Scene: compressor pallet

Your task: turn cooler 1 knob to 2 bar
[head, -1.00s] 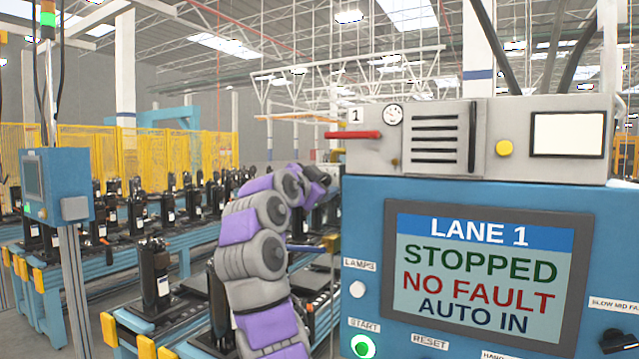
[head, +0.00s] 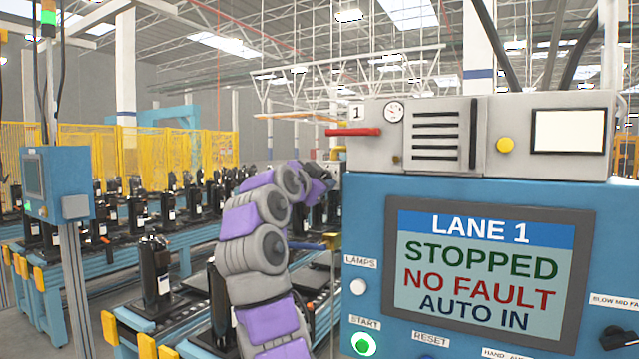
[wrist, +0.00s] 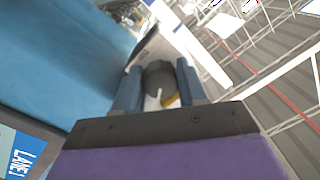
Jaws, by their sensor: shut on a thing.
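The cooler unit (head: 440,135) is a grey box labelled 1 on top of the blue cabinet. Its small round gauge (head: 394,112) faces me, but its reading is too small to tell. In the wrist view, a dark round knob (wrist: 159,80) with a pale line below it sits between the two blue fingers of my gripper (wrist: 160,88), which is shut on it. In the head view, my gripper (head: 326,188) is beside the cabinet's left edge, below the cooler unit. The knob cannot be made out there.
A red handle (head: 353,132) sticks out left from the cooler unit. The blue cabinet (head: 365,225) with its screen (head: 475,265) stands close on the right. Conveyors with dark parts (head: 155,270) fill the left.

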